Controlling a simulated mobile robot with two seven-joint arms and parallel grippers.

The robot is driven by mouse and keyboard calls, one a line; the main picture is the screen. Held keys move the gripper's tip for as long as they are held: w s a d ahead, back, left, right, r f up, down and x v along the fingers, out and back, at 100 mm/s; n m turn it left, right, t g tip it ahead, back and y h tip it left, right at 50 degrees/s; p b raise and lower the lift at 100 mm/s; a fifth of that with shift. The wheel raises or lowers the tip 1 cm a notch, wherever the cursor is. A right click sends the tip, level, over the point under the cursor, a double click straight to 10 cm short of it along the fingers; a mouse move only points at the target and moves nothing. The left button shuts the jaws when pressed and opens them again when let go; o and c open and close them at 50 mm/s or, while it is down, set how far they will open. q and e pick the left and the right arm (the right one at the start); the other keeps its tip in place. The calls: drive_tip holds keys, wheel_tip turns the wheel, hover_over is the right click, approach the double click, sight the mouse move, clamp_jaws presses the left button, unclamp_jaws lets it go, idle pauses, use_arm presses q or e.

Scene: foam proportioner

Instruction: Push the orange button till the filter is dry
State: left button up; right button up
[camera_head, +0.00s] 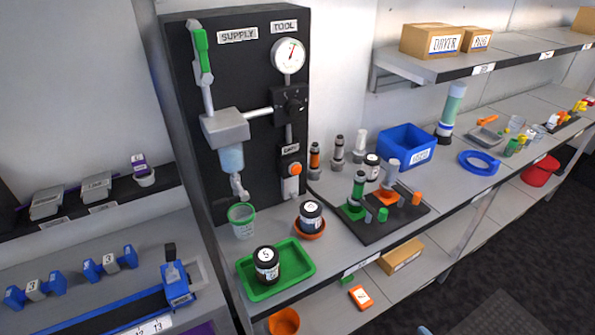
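The orange button (295,169) sits on a small grey box low on the right side of the black panel (180,100), under a small label. The filter (231,158) is a pale blue translucent bowl under a grey block on the panel's left side. I cannot tell how much liquid is in it. A drain spout (239,187) hangs below the bowl, above a green-rimmed cup (242,219). Neither of my grippers shows in the head view.
A green tray (300,282) holds a black jar (266,264). Another jar (311,214) stands in an orange dish in front of the button. A black mat (385,234) with several fittings and a blue bin (384,146) are to the right.

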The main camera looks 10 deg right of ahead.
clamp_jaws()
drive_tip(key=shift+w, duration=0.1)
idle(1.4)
